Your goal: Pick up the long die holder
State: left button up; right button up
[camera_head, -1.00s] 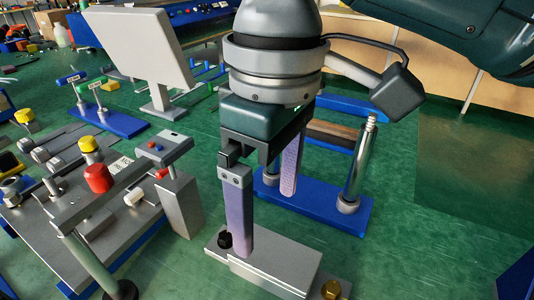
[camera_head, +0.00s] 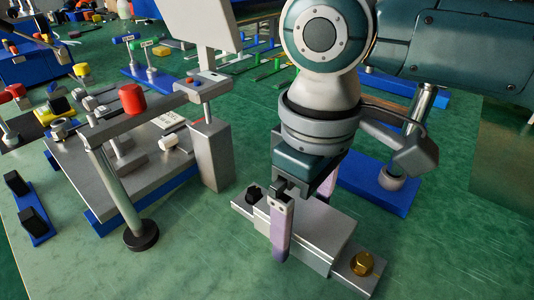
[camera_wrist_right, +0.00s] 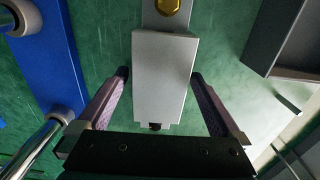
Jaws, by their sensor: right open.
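The long die holder (camera_head: 322,232) is a grey metal block on a longer flat plate, with a brass knob at its near end and a black knob at its far end. It lies on the green bench top. My right gripper (camera_head: 303,222) points down over it, open, with one finger on its near left side and the other largely hidden behind it. In the right wrist view the block (camera_wrist_right: 163,80) sits between the two fingertips (camera_wrist_right: 160,78), with narrow room each side. My left gripper is not in view.
A blue base (camera_head: 372,186) with upright metal posts stands behind my right gripper. A press fixture with a red knob (camera_head: 132,98) and a grey post (camera_head: 210,155) stands to the left. Two black pieces on a blue strip (camera_head: 38,222) lie far left. The front bench is clear.

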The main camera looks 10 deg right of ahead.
grip_shut()
dwell(0.8)
jog(key=shift+r, duration=0.1)
